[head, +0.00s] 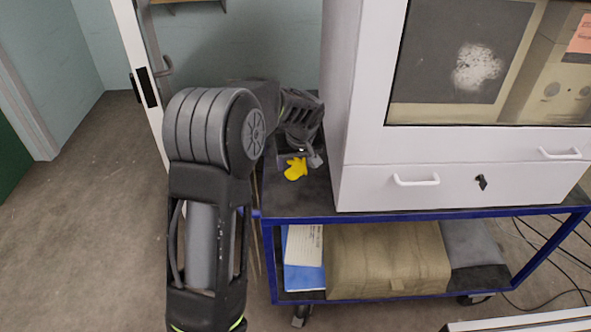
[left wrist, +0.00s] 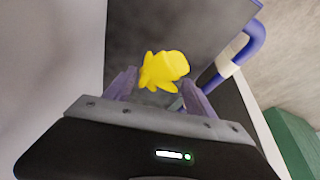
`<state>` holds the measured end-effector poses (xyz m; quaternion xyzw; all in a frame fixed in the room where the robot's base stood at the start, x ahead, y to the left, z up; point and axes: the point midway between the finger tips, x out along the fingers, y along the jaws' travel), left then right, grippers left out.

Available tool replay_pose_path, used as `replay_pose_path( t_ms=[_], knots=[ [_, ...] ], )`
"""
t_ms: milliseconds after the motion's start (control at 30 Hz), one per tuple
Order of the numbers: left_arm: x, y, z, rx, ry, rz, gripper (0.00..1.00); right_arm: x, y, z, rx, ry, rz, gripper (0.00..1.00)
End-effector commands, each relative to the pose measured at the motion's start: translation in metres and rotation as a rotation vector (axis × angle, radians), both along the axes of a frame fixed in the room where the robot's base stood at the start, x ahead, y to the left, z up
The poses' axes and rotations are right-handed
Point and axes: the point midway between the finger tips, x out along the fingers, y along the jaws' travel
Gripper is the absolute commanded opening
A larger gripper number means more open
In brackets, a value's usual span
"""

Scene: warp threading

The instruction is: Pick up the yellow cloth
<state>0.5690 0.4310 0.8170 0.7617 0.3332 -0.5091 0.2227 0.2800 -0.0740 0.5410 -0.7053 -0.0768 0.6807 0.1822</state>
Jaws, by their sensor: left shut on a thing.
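The yellow cloth (head: 296,169) is a small crumpled piece at the left end of the cart's dark top, beside the white cabinet. My left gripper (head: 302,156) reaches down over it from the far side of my arm. In the left wrist view the cloth (left wrist: 164,69) sits between the tips of my left gripper's two fingers (left wrist: 160,84), and the gripper is shut on it. Whether the cloth still touches the cart top is hard to tell. My right gripper is not in view.
A white cabinet (head: 365,187) with drawers and a dark window stands on the blue-framed cart (head: 430,213), close to the right of my gripper. The lower shelf holds a tan bag (head: 385,262) and a blue and white packet (head: 303,255). Open floor (head: 80,230) lies left.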

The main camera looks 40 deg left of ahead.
Motion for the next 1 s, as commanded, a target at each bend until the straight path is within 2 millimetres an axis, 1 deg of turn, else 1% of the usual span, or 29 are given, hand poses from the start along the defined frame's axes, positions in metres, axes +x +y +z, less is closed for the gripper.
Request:
replay_pose_path(
  t_ms=[33,200,333,500,967,1000],
  knots=[
    [0.001,0.000,0.012,0.000,-0.006,-0.001,0.24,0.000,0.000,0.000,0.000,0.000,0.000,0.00],
    [0.001,0.000,0.045,-0.001,-0.005,-0.001,0.24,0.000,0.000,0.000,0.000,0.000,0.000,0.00],
    [0.001,0.000,0.060,-0.001,-0.002,-0.001,0.24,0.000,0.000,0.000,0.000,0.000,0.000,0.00],
    [0.000,0.000,0.066,-0.001,-0.001,0.000,0.24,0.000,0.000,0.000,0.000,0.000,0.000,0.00],
    [0.000,0.000,0.066,0.000,0.000,0.000,0.24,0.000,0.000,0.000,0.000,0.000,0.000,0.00],
    [0.000,0.000,0.066,0.000,0.000,0.000,0.63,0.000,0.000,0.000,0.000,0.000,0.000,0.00]
  ],
)
